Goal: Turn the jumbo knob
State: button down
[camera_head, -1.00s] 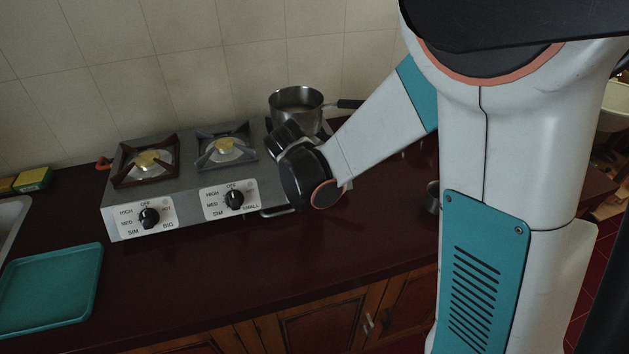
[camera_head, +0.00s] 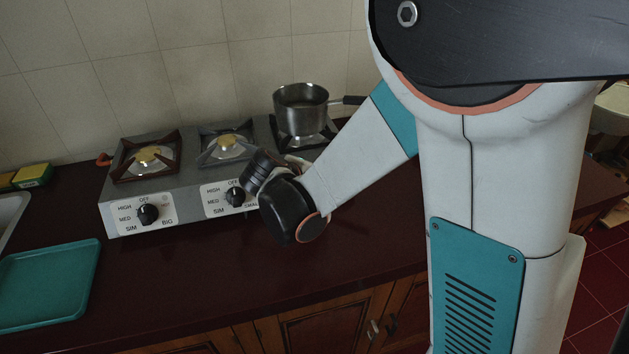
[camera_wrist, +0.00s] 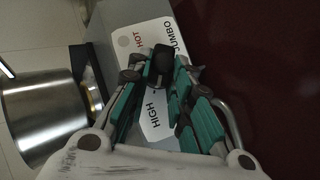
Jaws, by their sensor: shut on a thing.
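In the wrist view the black jumbo knob (camera_wrist: 162,60) sits between the teal-padded fingers of my gripper (camera_wrist: 163,72), which is shut on it. The white label plate behind it (camera_wrist: 150,36) reads JUMBO, HOT and HIGH; the rest of its markings are covered by the fingers. In the head view my dark wrist (camera_head: 291,208) is in front of the right end of the grey stove (camera_head: 180,200). It hides the jumbo knob and my fingertips there.
A steel pot (camera_head: 301,105) stands on the right burner, its handle pointing right; it also shows in the wrist view (camera_wrist: 40,108). The BIG knob (camera_head: 148,214) and SMALL knob (camera_head: 236,196) are on the stove front. A teal tray (camera_head: 48,285) lies left. The front counter (camera_head: 200,275) is clear.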

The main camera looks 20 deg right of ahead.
jog(key=c, duration=1.4)
grip_release()
jog(key=shift+c, duration=0.2)
